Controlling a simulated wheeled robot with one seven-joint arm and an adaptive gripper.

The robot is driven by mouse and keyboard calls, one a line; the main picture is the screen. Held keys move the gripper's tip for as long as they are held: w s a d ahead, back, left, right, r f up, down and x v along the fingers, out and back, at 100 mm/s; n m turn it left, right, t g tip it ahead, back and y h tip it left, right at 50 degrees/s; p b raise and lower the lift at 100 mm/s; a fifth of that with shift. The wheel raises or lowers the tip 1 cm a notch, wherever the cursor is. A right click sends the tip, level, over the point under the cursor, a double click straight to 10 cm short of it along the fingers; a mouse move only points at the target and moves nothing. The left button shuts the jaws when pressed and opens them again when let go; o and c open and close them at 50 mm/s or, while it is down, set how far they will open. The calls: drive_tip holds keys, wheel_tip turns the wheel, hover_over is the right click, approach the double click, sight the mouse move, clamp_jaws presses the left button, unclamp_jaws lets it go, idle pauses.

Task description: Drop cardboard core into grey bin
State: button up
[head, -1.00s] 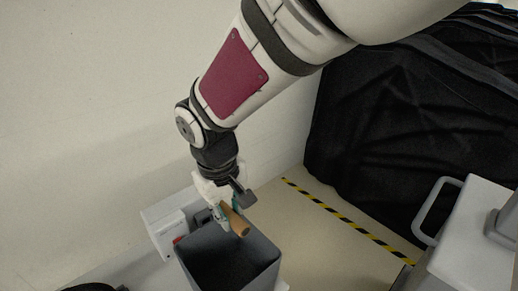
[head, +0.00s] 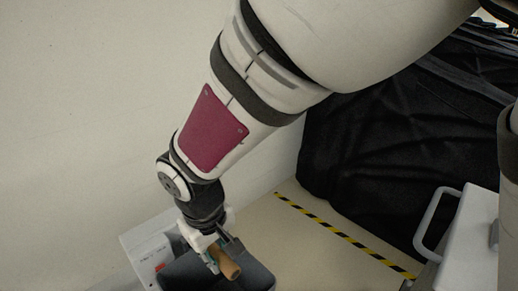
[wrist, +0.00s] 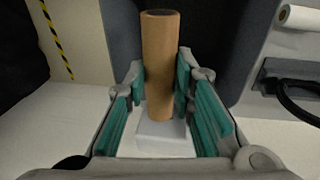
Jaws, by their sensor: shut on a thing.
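The cardboard core (head: 226,264) is a brown tube held in my gripper (head: 216,258). In the wrist view the core (wrist: 159,65) stands between the teal finger pads of my gripper (wrist: 160,95), which is shut on it. The grey bin (head: 262,277) is below at the bottom of the head view, its lower part cut off by the frame edge. The core overlaps the bin's opening in the head view. In the wrist view a dark grey wall (wrist: 222,30), which looks like the bin, shows behind the core.
A white box with a red switch (head: 148,262) stands left of the bin by the wall. Yellow-black floor tape (head: 340,235) runs to the right. A black-covered cart (head: 390,150) and a grey cart with a handle (head: 465,240) stand at the right.

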drive_tip(key=o, duration=0.8)
drive_tip(key=r, duration=0.4)
drive_tip(key=s+r, duration=0.1)
drive_tip(key=r, duration=0.3)
drive_tip(key=s+r, duration=0.1)
drive_tip(key=r, duration=0.2)
drive_tip(key=shift+a+r, duration=0.1)
drive_tip(key=shift+r, duration=0.3)
drive_tip(key=w+d+r+m, duration=0.2)
drive_tip(key=d+r, duration=0.2)
drive_tip(key=d, duration=0.5)
drive_tip(key=s+d+m+t, duration=0.1)
drive_tip(key=s+d+m, duration=0.1)
drive_tip(key=d, duration=0.5)
drive_tip(key=s+d+r+m+t, duration=0.1)
drive_tip(key=s+d+m, duration=0.2)
drive_tip(key=d, duration=0.4)
drive_tip(key=s+d+m+t, duration=0.1)
drive_tip(key=s+d+m, duration=0.1)
drive_tip(key=d, duration=0.5)
drive_tip(key=shift+s+d+r+m+t, duration=0.15)
drive_tip(key=shift+s+d+m, duration=0.05)
drive_tip(key=shift+s, duration=0.25)
drive_tip(key=shift+s+d+r+m+t, duration=0.15)
drive_tip(key=shift+s+m, duration=0.05)
drive_tip(key=shift+s, duration=0.25)
